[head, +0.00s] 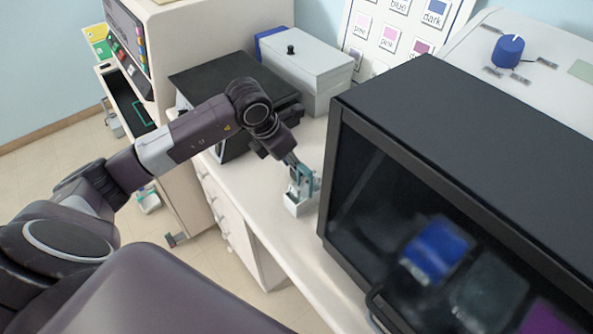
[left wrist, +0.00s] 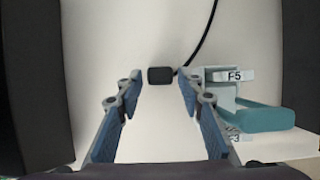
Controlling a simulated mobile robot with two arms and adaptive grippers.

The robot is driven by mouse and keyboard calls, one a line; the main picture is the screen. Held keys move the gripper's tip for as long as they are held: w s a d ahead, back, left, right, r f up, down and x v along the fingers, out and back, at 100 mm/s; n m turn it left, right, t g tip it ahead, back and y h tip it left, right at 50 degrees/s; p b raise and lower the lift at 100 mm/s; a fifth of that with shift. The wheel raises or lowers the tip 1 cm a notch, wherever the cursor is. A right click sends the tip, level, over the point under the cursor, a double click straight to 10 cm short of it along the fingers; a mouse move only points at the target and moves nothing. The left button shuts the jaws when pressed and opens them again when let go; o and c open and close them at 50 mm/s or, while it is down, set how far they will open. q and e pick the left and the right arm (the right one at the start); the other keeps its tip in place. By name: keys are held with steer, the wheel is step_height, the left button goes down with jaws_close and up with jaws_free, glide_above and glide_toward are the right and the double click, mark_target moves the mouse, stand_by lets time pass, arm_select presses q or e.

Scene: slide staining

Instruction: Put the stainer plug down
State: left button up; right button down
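The stainer plug (left wrist: 160,75) is a small black block in the left wrist view, with a black cable (left wrist: 207,40) running from it up the picture. It appears to be at the white counter surface, but its exact height is hard to tell. My left gripper (left wrist: 159,80) is open, with one fingertip on each side of the plug and a small gap on both sides. In the head view my left gripper (head: 291,164) points down at the counter (head: 262,215), and I cannot make out the plug there. My right gripper is not in view.
A small white holder with a teal part (left wrist: 265,118) and an F-5 label stands close right of my left gripper. A black glass-fronted cabinet (head: 450,130) fills the right. A black device (head: 215,75) and a grey box (head: 312,72) stand behind the arm.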

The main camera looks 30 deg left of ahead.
arm_select(q)
steer(key=shift+x, duration=1.55)
steer(key=shift+r, duration=0.1)
steer(key=shift+c, duration=0.7)
jaws_close()
steer(key=shift+r, duration=0.15)
